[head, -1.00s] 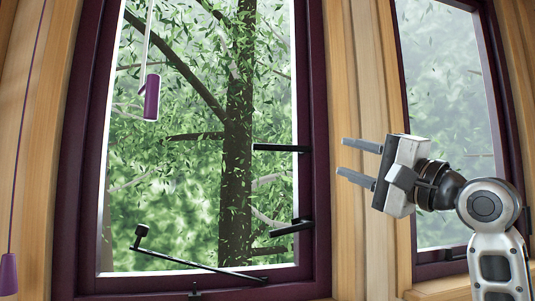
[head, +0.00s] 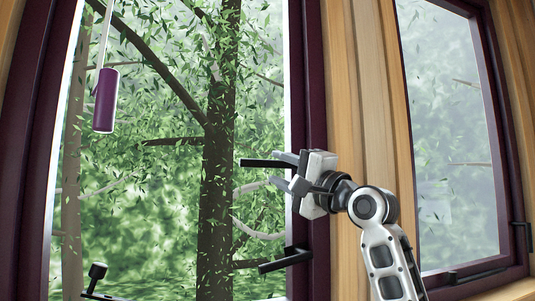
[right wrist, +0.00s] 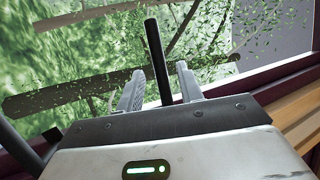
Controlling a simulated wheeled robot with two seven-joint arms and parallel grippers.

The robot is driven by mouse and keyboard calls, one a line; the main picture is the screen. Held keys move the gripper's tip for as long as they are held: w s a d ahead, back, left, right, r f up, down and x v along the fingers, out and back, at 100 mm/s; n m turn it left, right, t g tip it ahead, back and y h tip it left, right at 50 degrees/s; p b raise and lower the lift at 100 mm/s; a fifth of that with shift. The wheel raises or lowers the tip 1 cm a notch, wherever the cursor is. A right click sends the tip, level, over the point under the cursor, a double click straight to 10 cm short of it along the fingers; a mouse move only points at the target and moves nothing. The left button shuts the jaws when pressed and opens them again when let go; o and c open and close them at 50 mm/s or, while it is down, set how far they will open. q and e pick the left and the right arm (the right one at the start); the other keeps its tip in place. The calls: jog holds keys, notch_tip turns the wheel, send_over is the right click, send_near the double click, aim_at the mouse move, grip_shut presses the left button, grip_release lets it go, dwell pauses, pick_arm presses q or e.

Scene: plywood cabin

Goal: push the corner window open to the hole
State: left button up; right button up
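A tall window with a dark purple frame (head: 306,110) fills the middle of the head view, with trees beyond it. Two black handles stick out from its right side, an upper handle (head: 258,163) and a lower handle (head: 283,262). My right gripper (head: 272,168) is at the upper handle. In the right wrist view the handle (right wrist: 155,55) stands between the two open fingers (right wrist: 160,88), with a small gap visible on each side. A black window stay (head: 97,271) shows at the bottom left; its lower part is cut off. My left gripper is out of view.
A purple cylinder (head: 106,100) hangs on a cord at the window's upper left. A wooden post (head: 365,90) separates this window from a second window (head: 445,130) on the right, which has its own black handle (head: 520,237).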

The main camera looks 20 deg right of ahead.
aim_at(271, 165)
jog(key=p+x, duration=0.1)
jog(key=x, duration=0.3)
jog(key=shift+w+a+r, duration=0.1)
jog(key=shift+w, duration=0.15)
jog(key=shift+c, duration=0.4)
